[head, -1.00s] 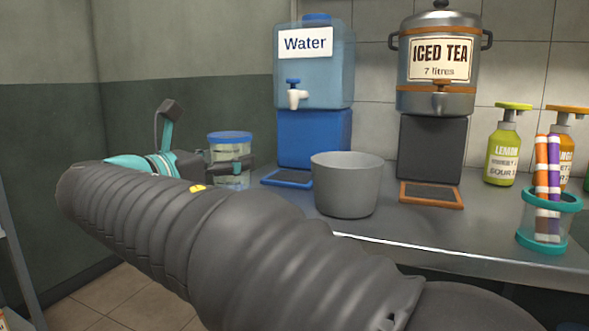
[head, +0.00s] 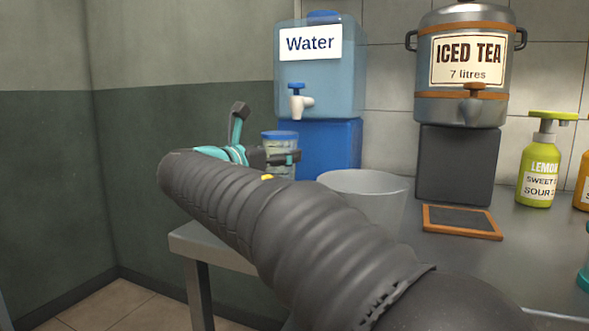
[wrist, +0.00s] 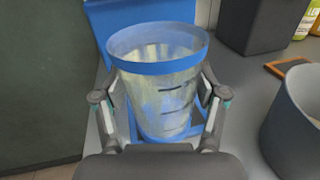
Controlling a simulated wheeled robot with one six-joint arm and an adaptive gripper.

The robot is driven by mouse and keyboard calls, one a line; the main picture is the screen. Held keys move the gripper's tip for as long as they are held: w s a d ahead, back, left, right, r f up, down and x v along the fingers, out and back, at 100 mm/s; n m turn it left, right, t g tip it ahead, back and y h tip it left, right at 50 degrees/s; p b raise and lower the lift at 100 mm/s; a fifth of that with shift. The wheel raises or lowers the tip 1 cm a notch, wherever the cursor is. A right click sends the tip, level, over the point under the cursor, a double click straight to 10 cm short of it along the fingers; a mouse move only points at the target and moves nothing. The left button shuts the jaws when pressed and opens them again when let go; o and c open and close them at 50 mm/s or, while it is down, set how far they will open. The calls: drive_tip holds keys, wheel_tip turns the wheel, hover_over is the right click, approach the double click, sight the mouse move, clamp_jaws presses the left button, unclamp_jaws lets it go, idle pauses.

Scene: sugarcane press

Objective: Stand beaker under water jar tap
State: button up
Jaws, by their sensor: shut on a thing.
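The clear beaker (head: 281,142) has a blue rim and dark level marks. It also shows upright in the wrist view (wrist: 165,95). My gripper (head: 284,158) is shut on the beaker, one finger on each side of it in the wrist view (wrist: 161,112). The water jar (head: 320,85) is blue and translucent with a "Water" label and stands on a blue block (head: 335,150). Its white tap (head: 299,102) has a blue lever. In the head view the beaker is left of and below the tap. Blue tray edges (wrist: 205,132) show around the beaker's foot; contact cannot be told.
A grey pot (head: 365,190) stands right of the beaker, partly behind my arm. The iced tea urn (head: 462,95) stands on a dark block with an orange-framed tray (head: 462,222) before it. The counter's left end is free.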

sight(294, 165)
drive_tip(key=w+d+f, duration=0.1)
drive_tip(key=w+d+f+b, duration=0.1)
drive_tip(key=w, duration=0.1)
drive_tip(key=w+d, duration=0.1)
drive_tip(key=shift+w+f, duration=0.4)
drive_tip(key=shift+f+b, duration=0.3)
drive_tip(key=shift+f, duration=0.05)
drive_tip(key=shift+f, duration=0.1)
drive_tip(key=o, duration=1.1)
drive_tip(key=p+v, duration=0.1)
drive_tip(key=v, duration=1.1)
drive_tip(key=shift+d, duration=0.1)
